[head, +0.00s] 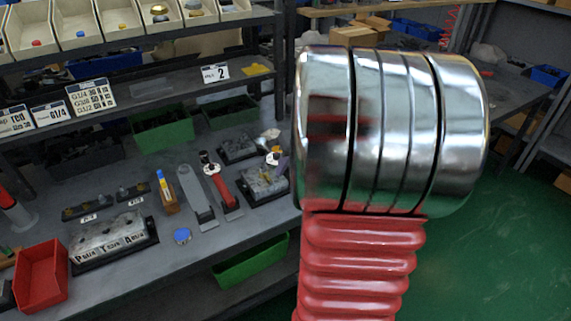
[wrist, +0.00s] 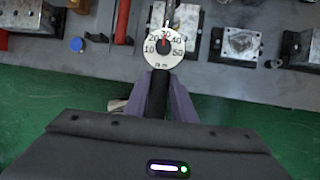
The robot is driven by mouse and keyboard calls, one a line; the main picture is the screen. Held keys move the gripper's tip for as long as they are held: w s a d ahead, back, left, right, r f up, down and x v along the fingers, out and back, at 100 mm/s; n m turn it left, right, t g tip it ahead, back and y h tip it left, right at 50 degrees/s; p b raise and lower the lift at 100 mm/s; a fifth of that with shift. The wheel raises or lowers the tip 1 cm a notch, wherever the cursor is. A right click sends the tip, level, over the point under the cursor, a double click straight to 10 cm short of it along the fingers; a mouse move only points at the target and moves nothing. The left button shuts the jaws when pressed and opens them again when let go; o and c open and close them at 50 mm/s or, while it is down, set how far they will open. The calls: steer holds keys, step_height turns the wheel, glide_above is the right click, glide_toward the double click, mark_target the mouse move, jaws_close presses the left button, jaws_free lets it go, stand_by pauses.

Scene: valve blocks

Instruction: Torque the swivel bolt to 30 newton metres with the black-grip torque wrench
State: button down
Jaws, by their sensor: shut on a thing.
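My gripper (wrist: 160,84) has purple fingers and is shut on the black grip (wrist: 157,100) of the torque wrench. Its round white dial (wrist: 163,45) is marked from 10 to 50. A small red pointer stands near the top, by 30. The wrench shaft runs on over a metal valve block (wrist: 186,42). The swivel bolt cannot be made out; the dial and shaft cover that area.
A red-handled dial wrench (head: 220,184) and a grey tool (head: 194,192) lie left of the block, near a blue cap (head: 182,235). More blocks (wrist: 240,44) stand to the right. A red bin (head: 41,275) is far left.

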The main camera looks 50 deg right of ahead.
stand_by(0.4)
steer(key=shift+s+r, duration=0.1)
steer(key=shift+s, duration=0.05)
steer(key=shift+f, duration=3.7)
steer(key=shift+a, duration=0.1)
steer(key=shift+w+a+m+h, duration=0.2)
steer(key=shift+a+m, duration=0.3)
steer(key=shift+a, duration=0.05)
steer(key=shift+w+a+m+h, duration=0.2)
steer(key=shift+a+m, duration=0.3)
steer(key=shift+w+a, duration=0.1)
steer(key=shift+a, duration=0.05)
steer(key=shift+w+a+m+h, duration=0.2)
steer(key=shift+w+a+m, duration=0.1)
steer(key=shift+a+m, duration=0.2)
steer(key=shift+w+a+m+h, duration=0.25)
steer(key=shift+a+m, duration=0.15)
steer(key=shift+a, duration=0.1)
